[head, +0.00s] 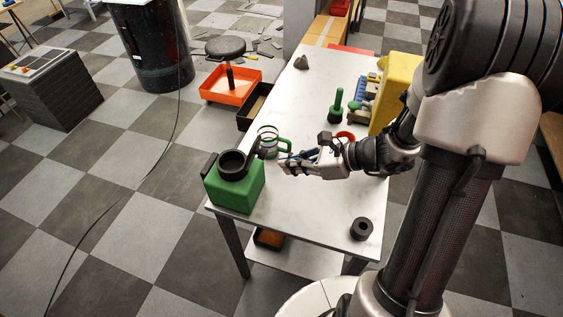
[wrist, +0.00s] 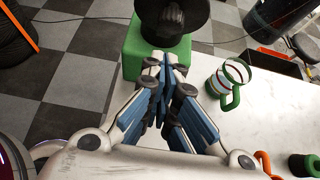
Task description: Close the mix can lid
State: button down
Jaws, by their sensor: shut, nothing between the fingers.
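The mix can is a green, box-shaped can (head: 236,190) with a round black opening (head: 233,165) on top, at the table's left front corner. The fingers cover part of the can there.
A striped glass mug with a green handle (head: 269,143) stands close behind my gripper. A black ring (head: 361,229) lies near the front right edge. The table's middle front is clear.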

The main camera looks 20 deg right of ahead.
jog(key=shift+w+a+r, duration=0.25)
jog(key=shift+w+a, duration=0.15)
jog(key=shift+a, duration=0.15)
jog(key=shift+w+a+r, duration=0.2)
jog(key=shift+w+a, duration=0.15)
jog(key=shift+a, duration=0.2)
jog(key=shift+r, duration=0.1)
